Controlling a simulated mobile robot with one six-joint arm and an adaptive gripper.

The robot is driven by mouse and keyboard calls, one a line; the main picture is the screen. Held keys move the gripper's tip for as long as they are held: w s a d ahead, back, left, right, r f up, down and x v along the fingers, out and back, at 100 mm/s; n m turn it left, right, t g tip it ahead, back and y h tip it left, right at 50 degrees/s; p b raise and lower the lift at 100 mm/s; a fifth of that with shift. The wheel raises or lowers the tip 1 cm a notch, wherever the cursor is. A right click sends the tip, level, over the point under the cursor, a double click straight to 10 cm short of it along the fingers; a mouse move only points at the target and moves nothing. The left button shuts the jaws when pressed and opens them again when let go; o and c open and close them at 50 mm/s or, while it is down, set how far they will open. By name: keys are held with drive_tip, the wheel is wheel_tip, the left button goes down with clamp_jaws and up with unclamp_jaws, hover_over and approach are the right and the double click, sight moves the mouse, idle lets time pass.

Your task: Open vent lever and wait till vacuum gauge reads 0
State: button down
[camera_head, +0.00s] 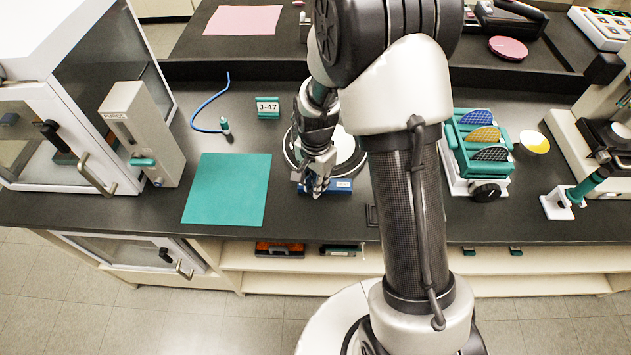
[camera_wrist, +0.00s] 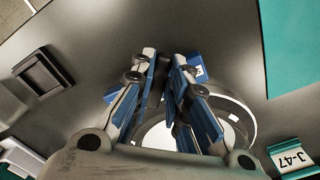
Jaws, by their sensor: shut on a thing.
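My gripper (camera_head: 318,188) points down at the front of a round white plate with a dark rim (camera_head: 348,152) on the bench. A blue block with a white label (camera_head: 341,185) lies at the plate's front edge, right beside the fingertips. In the wrist view my gripper (camera_wrist: 163,62) has its two fingers close together across the blue block (camera_wrist: 195,66). They are shut on a small part there, mostly hidden between them. I cannot tell for certain that it is the vent lever. The plate (camera_wrist: 160,134) shows behind the fingers. I cannot make out a vacuum gauge or its reading.
A teal mat (camera_head: 227,190) and a J-47 card (camera_head: 267,107) lie left of my gripper. A white box with a teal handle (camera_head: 142,135) stands farther left. A teal rack of discs (camera_head: 478,150) stands right of my arm. A small dark square (camera_wrist: 42,75) lies nearby.

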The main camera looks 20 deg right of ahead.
drive_tip(key=n, duration=0.2)
drive_tip(key=s+d+n, duration=0.1)
drive_tip(key=shift+n, duration=0.4)
drive_tip(key=n, duration=0.1)
drive_tip(key=d+n, duration=0.1)
drive_tip(key=n, duration=0.2)
drive_tip(key=shift+s+d+n, duration=0.15)
drive_tip(key=shift+s+n, duration=0.15)
drive_tip(key=shift+s, duration=0.05)
drive_tip(key=n, duration=0.1)
drive_tip(key=d+n, duration=0.1)
drive_tip(key=n, duration=0.1)
drive_tip(key=shift+d+n, duration=0.1)
drive_tip(key=shift+n, duration=0.2)
drive_tip(key=shift+w+d+n+p, duration=0.15)
drive_tip(key=shift+d+n, duration=0.2)
drive_tip(key=shift+n, duration=0.6)
drive_tip(key=shift+s+d+n+p, duration=0.15)
drive_tip(key=shift+d+n, duration=0.15)
drive_tip(key=shift+n, duration=0.65)
drive_tip(key=shift+w, duration=0.1)
drive_tip(key=c, duration=1.6)
unclamp_jaws()
drive_tip(key=shift+o, duration=0.2)
